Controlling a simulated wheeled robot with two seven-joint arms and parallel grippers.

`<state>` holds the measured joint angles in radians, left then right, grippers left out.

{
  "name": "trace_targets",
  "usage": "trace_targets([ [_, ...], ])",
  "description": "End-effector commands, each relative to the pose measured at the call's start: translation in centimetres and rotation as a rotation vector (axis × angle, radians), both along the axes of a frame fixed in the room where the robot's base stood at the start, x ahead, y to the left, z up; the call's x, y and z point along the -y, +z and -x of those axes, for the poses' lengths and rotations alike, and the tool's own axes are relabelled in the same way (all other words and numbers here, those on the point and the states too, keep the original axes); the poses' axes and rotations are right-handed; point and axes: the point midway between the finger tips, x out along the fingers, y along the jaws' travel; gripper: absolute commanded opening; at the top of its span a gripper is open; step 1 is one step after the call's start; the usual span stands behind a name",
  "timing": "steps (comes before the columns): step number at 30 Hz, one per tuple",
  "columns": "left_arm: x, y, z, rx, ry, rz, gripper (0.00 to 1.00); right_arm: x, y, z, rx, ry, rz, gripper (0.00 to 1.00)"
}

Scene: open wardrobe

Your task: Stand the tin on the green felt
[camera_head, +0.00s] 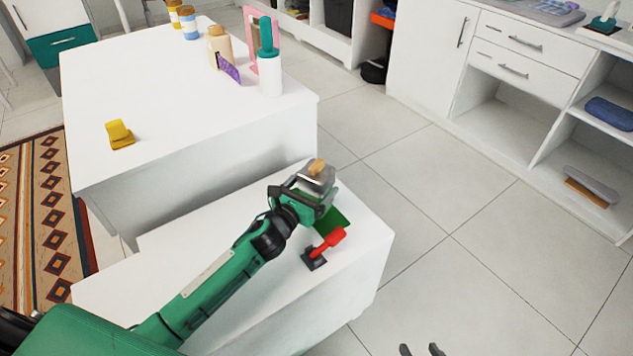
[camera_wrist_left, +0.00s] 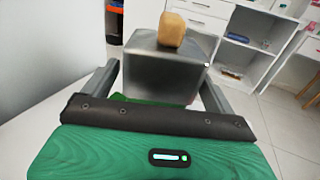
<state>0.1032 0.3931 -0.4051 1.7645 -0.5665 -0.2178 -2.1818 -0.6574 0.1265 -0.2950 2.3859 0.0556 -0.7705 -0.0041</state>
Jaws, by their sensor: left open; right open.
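The tin (camera_head: 318,184) is a silver box with a tan knob on top, upright at the far end of the low white unit. In the left wrist view the tin (camera_wrist_left: 165,70) is between the fingers. My left gripper (camera_head: 305,189) is open, with one finger on each side of the tin. The green felt (camera_head: 333,220) shows just below the tin in the head view, partly hidden by the gripper. I cannot tell whether the tin's base rests on it. My right gripper (camera_head: 421,350) is open and empty at the bottom edge, over the floor.
A red-handled tool with a dark base (camera_head: 324,247) stands close to the felt and my left gripper. Open floor lies to the right.

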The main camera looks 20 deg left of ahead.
Motion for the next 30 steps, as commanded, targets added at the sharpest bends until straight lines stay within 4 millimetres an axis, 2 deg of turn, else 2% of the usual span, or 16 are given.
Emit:
trace_targets([
  [1, -0.3, 0.0, 1.1, -0.002, -0.001, -0.001, 0.9, 0.1, 0.1, 0.0, -0.005, -0.001, 0.004, 0.47],
  [9, -1.6, -0.1, 5.9, -0.002, -0.001, -0.001, 0.9, 0.8, -0.1, 0.3, -0.047, -0.004, 0.029, 0.47],
  [15, -2.3, 0.0, 8.4, -0.001, 0.0, 0.0, 0.9, 0.9, 0.1, 0.4, -0.058, -0.006, 0.033, 0.47],
  [21, -2.7, 0.0, 9.7, 0.0, 0.0, 0.001, 0.9, 0.8, 0.2, 0.3, -0.056, -0.008, 0.029, 0.47],
  [30, -2.7, 0.1, 9.8, 0.001, 0.0, 0.0, 0.9, 0.8, 0.1, 0.3, -0.057, -0.008, 0.03, 0.47],
])
